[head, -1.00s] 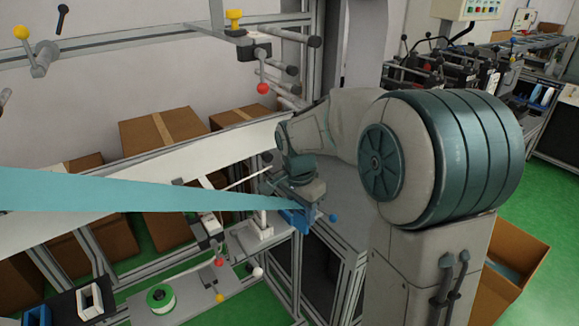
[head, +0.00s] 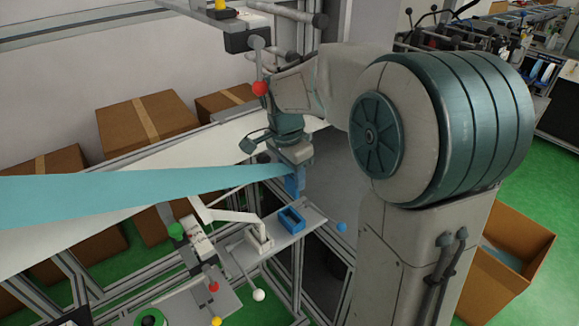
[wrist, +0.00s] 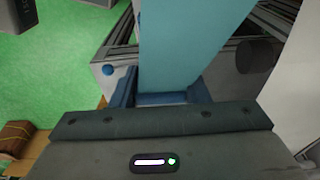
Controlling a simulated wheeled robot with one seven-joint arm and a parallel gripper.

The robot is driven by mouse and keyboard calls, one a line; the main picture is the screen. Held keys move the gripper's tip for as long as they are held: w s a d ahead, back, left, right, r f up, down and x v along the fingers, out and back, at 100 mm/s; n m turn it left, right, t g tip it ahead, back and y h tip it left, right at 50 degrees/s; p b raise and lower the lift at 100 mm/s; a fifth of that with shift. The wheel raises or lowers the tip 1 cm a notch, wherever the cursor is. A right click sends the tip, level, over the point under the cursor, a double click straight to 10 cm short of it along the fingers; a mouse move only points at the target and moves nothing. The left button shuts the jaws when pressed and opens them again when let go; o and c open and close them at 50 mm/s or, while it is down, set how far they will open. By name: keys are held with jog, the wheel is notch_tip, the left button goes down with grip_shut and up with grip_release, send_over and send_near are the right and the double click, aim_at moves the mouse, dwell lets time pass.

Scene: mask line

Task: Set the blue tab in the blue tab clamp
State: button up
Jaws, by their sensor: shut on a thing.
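The blue tab (head: 294,185) hangs just under my gripper (head: 292,160) in the head view, at the end of a long light blue strip (head: 130,196). In the wrist view the strip (wrist: 180,40) runs down to the blue tab (wrist: 165,99) at my gripper (wrist: 160,108). My gripper is shut on the tab. The blue tab clamp (head: 291,219) looks like a small open-topped blue box on a grey shelf, below the tab in the picture. A gap shows between tab and clamp.
A blue ball knob (head: 341,227) is right of the clamp. A white lever arm (head: 225,213) is left of it. A red ball handle (head: 260,88) hangs near my wrist. Cardboard boxes (head: 148,125) stand behind the white web (head: 75,232).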

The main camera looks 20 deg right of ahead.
jog(key=shift+f+b, duration=3.95)
jog(key=shift+f, duration=1.2)
jog(key=shift+s+a+f+b, duration=0.1)
jog(key=shift+f+b, duration=0.2)
jog(key=shift+b, duration=0.05)
jog(key=o, duration=1.1)
jog(key=shift+c, duration=0.2)
